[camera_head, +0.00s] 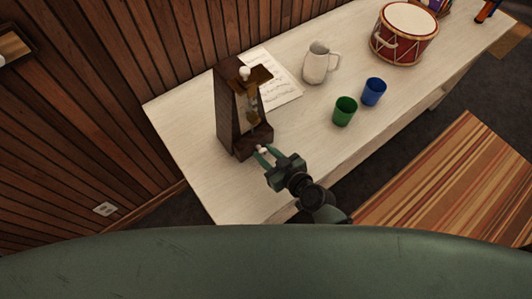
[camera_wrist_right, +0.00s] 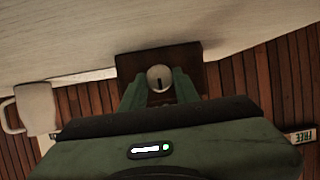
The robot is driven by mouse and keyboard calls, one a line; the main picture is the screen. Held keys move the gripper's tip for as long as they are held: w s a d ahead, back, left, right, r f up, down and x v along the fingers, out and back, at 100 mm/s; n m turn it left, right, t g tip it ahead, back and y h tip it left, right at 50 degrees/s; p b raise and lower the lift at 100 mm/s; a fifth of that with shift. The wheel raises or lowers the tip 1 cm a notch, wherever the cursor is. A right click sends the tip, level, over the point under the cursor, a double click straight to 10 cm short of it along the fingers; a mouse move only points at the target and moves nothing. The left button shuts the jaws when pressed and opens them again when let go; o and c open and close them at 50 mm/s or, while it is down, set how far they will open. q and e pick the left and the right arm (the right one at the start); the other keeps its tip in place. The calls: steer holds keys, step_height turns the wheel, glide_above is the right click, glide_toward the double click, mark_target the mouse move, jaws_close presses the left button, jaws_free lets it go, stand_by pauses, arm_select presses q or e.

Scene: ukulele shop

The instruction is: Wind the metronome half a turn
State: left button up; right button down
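The metronome (camera_head: 228,115), a dark wooden tapered case, stands upright near the left end of the pale table, with a pendulum and a pale knob at its top. A round pale winding knob (camera_wrist_right: 160,78) with a dark vertical slot sits low on the metronome's side; its base also shows dark in the right wrist view (camera_wrist_right: 132,63). My right gripper (camera_head: 264,154) is at this knob, one finger on each side. In the right wrist view the fingertips appear to touch it, so the gripper looks shut on it. My left gripper is not in view.
On the table (camera_head: 190,150) are a sheet of music (camera_head: 283,92), a white pitcher (camera_head: 316,66), a green cup (camera_head: 344,112), a blue cup (camera_head: 373,92) and a red drum (camera_head: 404,36). A striped surface (camera_head: 440,180) lies right of my right arm. The table's front edge is close.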

steer(key=b, duration=0.1)
steer(key=m+y+b, duration=0.1)
steer(key=shift+w+d+f+m+g+b, duration=0.1)
steer(key=shift+f+m+g+b, duration=0.2)
steer(key=shift+g+b, duration=0.1)
steer(key=m+y+b, duration=0.1)
steer(key=b, duration=0.2)
steer(key=shift+d+m, duration=0.1)
steer(key=shift+m, duration=0.3)
steer(key=shift+r+m+g+y+b, duration=0.2)
steer(key=shift+m+g+y+b, duration=0.35)
steer(key=shift+b, duration=0.85)
steer(key=c, duration=1.1)
jaws_free()
